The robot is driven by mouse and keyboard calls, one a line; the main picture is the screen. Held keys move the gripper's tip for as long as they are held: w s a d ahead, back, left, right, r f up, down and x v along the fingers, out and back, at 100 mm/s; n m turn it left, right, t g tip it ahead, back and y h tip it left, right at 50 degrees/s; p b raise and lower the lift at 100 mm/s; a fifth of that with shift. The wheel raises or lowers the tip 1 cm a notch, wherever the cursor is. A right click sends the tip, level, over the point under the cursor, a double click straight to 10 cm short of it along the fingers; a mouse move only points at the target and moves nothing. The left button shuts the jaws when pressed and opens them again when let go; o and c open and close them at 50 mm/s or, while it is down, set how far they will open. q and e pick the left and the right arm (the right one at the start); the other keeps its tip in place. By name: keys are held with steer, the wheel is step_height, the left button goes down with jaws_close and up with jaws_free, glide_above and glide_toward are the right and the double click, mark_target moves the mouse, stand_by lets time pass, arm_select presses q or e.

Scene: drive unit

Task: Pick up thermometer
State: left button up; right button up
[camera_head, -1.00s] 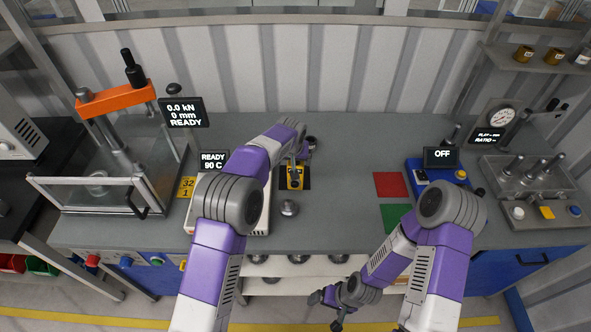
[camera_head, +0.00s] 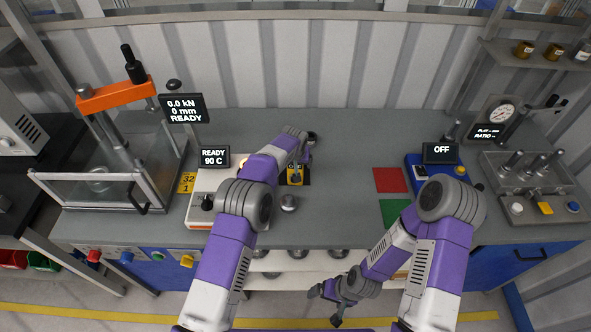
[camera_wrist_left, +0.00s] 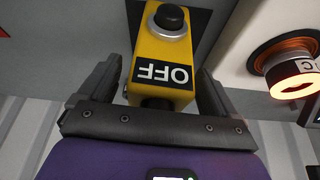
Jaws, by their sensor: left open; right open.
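The thermometer appears to be the yellow block-shaped device (camera_head: 294,178) on a dark patch of the bench; it also shows in the left wrist view (camera_wrist_left: 162,55) with a black knob and an OFF label. My left gripper (camera_wrist_left: 156,82) is open, with one finger on each side of the yellow body. No firm contact can be made out. In the head view the left arm partly covers this spot. My right gripper (camera_head: 323,306) is open and empty, low in front of the bench.
A hotplate reading 90 C (camera_head: 200,205) stands left of the yellow device; its ring glows in the wrist view (camera_wrist_left: 296,88). A metal knob-like piece (camera_head: 288,203) lies in front. Red (camera_head: 390,180) and green (camera_head: 396,211) squares lie on clear bench to the right.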

arm_select(q)
steer(key=shift+r, duration=0.1)
steer(key=c, duration=1.1)
step_height(320, 180, up, 10)
steer(key=shift+f+b, duration=3.15)
steer(key=shift+f, duration=1.95)
steer(key=shift+f, duration=0.1)
steer(key=o, duration=1.2)
